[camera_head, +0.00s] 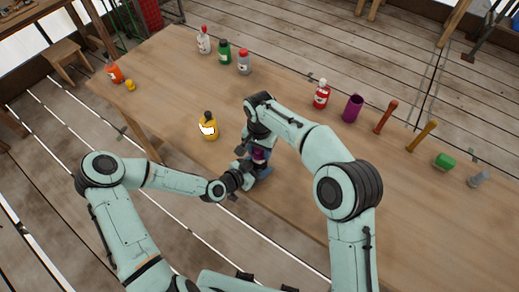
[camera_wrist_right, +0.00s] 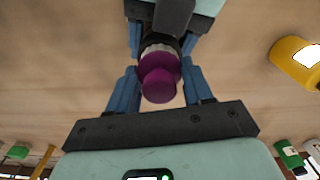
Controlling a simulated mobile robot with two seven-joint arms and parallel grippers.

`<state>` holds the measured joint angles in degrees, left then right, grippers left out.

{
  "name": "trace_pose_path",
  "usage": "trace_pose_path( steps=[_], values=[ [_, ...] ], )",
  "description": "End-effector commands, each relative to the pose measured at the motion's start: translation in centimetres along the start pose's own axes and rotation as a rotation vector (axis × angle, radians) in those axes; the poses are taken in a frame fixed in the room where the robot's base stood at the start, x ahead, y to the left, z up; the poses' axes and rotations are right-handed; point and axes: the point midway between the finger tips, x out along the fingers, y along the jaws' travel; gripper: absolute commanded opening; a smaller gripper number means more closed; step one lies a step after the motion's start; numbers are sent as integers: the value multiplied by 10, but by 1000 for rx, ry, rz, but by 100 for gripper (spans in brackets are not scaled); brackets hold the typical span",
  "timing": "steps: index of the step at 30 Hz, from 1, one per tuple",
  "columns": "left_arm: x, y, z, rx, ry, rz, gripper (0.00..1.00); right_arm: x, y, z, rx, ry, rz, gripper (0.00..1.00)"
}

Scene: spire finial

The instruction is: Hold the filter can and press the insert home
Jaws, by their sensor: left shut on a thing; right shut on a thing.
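The purple insert (camera_head: 259,155) shows as a small patch between my grippers in the head view. In the right wrist view the purple insert (camera_wrist_right: 159,78) has a rounded knob facing the camera. A dark body, seemingly the filter can (camera_wrist_right: 160,44), lies directly beyond it, mostly hidden. My right gripper (camera_wrist_right: 160,82) is shut on the insert, with blue fingers on both sides. My left gripper (camera_head: 257,175) reaches in from the left and is shut on the can; its fingers also show in the right wrist view (camera_wrist_right: 160,38). How deep the insert sits cannot be told.
A yellow bottle (camera_head: 208,128) stands close by on the wooden table (camera_head: 180,80). The table's middle is clear.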

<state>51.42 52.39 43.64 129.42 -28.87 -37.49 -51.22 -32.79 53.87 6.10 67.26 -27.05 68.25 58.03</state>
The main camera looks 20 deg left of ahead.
Motion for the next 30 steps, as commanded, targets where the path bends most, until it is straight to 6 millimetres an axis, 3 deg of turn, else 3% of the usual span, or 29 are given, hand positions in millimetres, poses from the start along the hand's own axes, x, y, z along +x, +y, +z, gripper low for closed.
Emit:
trace_pose_path(
  steps=[9, 10, 12, 18, 19, 21, 30],
  values=[
    [0, 0, 0, 0, 1, 0, 32, 0, 0, 0, 0, 0, 0, 17],
    [0, 0, 0, 0, 1, 0, 32, 0, 0, 0, 0, 0, 0, 57],
    [0, 0, 0, 1, 1, 0, 32, 0, 0, 0, 0, 0, 0, 80],
    [0, 0, 0, 0, 1, 0, 32, 0, 0, 0, 0, 0, 0, 80],
    [0, 0, 0, 0, 1, 0, 32, 0, 0, 0, 0, 0, 0, 84],
    [0, 0, 0, 0, 1, 0, 32, 0, 0, 0, 0, 0, 0, 100],
    [0, 0, 0, 0, 1, 0, 32, -3, 0, 0, 0, 1, -1, 100]
  ],
)
